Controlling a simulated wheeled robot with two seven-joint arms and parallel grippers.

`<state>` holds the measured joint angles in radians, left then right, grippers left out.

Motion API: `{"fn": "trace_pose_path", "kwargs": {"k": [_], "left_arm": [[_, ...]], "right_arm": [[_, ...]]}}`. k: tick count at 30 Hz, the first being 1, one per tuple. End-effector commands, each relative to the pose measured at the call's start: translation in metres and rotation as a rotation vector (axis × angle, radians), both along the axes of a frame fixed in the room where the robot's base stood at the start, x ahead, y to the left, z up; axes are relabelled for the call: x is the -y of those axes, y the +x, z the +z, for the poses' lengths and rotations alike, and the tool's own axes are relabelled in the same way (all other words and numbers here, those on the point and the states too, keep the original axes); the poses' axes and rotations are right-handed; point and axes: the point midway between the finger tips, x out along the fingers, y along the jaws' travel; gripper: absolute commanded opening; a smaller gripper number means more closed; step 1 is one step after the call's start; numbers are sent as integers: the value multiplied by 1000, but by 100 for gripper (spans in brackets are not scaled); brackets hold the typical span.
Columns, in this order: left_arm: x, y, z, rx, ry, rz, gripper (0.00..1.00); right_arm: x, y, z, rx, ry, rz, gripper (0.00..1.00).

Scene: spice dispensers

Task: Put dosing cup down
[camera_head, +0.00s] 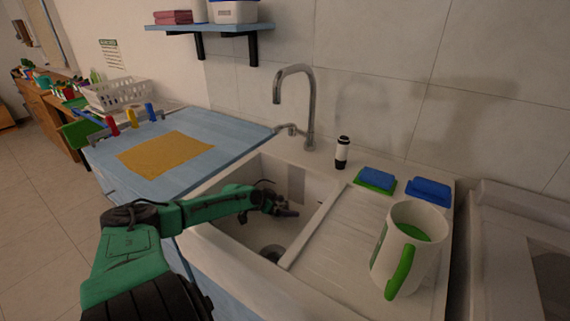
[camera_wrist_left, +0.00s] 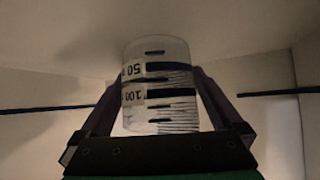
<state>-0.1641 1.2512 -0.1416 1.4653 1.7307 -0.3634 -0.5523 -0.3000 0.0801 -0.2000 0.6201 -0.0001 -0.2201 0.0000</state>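The dosing cup (camera_wrist_left: 158,80) is a clear cylinder with dark bands and markings of 50 and 100. In the left wrist view it sits between the two fingers of my left gripper (camera_wrist_left: 156,98), which press against its sides. In the head view my left gripper (camera_head: 282,202) is low inside the left sink basin (camera_head: 240,232), near the divider. The clear cup cannot be made out there. My right gripper is not in view.
The white drainboard (camera_head: 330,245) right of the basin holds a large white mug (camera_head: 405,262) with a green handle. Behind are a faucet (camera_head: 311,100), a black-and-white bottle (camera_head: 342,153) and sponges (camera_head: 377,180). A blue counter (camera_head: 230,140) with a yellow cloth (camera_head: 165,153) lies left.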

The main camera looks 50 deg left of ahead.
Motion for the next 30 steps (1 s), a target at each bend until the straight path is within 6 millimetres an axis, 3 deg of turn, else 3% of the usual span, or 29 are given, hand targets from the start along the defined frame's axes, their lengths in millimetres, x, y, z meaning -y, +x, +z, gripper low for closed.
{"fn": "trace_pose_path", "kwargs": {"k": [11, 20, 30], "left_arm": [[-1, -8, 10, -4, 1, 0, 100], [-4, -34, 34, -4, -4, 1, 100], [-11, -79, 67, -1, -2, 4, 100]], "right_arm": [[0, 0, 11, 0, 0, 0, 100], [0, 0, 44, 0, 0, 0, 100], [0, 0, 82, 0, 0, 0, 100]]}}
